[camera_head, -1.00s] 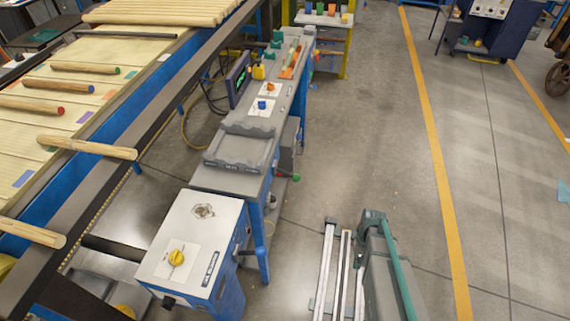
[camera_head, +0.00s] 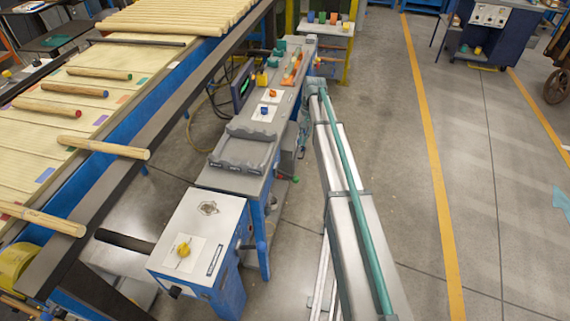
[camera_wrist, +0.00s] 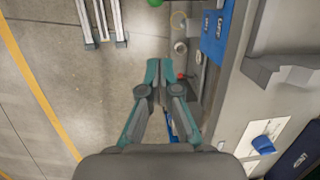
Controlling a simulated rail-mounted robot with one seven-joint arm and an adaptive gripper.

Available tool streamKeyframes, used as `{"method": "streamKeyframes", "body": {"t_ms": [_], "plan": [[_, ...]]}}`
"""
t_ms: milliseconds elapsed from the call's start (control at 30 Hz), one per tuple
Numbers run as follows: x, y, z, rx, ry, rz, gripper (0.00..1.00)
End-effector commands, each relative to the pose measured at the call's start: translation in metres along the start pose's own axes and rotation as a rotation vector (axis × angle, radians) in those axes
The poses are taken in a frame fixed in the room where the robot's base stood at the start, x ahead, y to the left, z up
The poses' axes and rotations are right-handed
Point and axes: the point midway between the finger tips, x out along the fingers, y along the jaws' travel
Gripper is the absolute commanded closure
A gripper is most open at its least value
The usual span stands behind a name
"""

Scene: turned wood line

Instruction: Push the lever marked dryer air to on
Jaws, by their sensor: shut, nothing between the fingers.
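My gripper (camera_wrist: 159,72) is shut and empty in the wrist view, its teal fingertips together, pointing down over the floor beside the bench. A small red piece (camera_wrist: 180,76) shows just right of the fingertips, beside the bench's side. A green round end (camera_wrist: 155,3) is at the top edge; a green ball (camera_head: 295,179) also shows low beside the bench in the head view. A blue knob on a white plate (camera_wrist: 263,145) is on the bench top, also in the head view (camera_head: 264,110). No readable marking shows which control is dryer air.
The grey bench (camera_head: 228,180) runs along my arm's left. A blue panel with white labels (camera_wrist: 214,38) is on its side. A near cabinet (camera_head: 200,235) carries a yellow knob (camera_head: 183,250). Open floor (camera_head: 400,150) lies right, with a yellow line.

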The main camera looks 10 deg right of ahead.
Motion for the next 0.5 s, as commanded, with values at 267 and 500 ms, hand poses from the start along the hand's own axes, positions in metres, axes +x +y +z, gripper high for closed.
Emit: {"method": "streamKeyframes", "body": {"t_ms": [267,500], "plan": [[0.026,0.001,0.003,0.011,-0.004,0.003,1.0],[0.069,0.001,0.003,0.01,-0.005,0.003,1.0]]}}
